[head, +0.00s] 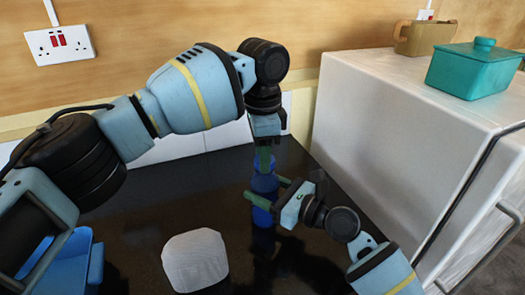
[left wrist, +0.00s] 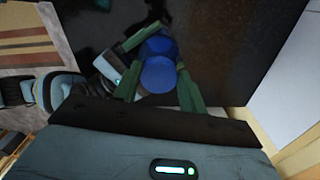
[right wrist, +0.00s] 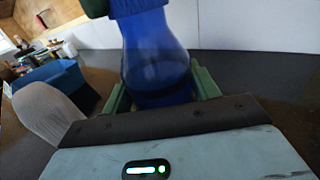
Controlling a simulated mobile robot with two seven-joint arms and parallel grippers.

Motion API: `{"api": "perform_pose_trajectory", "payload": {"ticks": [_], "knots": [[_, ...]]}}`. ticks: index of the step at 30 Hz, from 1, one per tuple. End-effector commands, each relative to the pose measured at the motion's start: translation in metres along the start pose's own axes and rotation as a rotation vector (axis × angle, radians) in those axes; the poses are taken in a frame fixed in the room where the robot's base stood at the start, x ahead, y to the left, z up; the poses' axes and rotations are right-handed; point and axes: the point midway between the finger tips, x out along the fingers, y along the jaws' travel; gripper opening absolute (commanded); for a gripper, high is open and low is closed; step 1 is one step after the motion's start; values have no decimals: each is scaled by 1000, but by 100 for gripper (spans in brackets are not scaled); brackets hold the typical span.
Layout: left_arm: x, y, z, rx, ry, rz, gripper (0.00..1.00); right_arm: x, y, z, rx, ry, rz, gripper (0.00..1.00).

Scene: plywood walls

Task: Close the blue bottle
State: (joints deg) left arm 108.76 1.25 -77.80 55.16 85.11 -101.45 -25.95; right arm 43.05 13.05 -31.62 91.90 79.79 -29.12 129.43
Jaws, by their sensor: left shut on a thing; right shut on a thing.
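The blue bottle (head: 262,216) stands upright on the dark counter. In the right wrist view the translucent bottle (right wrist: 155,52) is between the fingers of my right gripper (right wrist: 160,88), which is shut on its body. My left gripper (head: 264,160) points straight down from above and is shut on the blue lid (head: 265,184). The round lid top (left wrist: 159,74) shows between its fingers in the left wrist view. In the right wrist view the ridged lid (right wrist: 140,7) is at the bottle's mouth. I cannot tell whether it is fully seated.
A whitish rounded block (head: 195,261) stands on the counter left of the bottle. A blue bin (head: 62,265) is at the lower left. A white cabinet (head: 395,140) at the right bears a teal lidded box (head: 475,70) and a brown container (head: 424,38). Tiled wall lies behind.

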Motion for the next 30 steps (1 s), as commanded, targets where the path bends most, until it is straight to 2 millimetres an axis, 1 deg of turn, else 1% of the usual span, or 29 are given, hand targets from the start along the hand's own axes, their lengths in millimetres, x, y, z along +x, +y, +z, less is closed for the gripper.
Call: {"api": "perform_pose_trajectory", "payload": {"ticks": [2, 5, 30], "knots": [[0, 0, 0, 43, 1, 0, 21, 0, 0, 0, 0, 1, 0, 0], [0, 0, 0, 159, 2, 2, 21, 0, 0, 0, 0, 1, 0, 0], [0, -4, -5, 1479, 4, 2, 21, 0, 0, 0, 0, 1, 0, 0]]}}
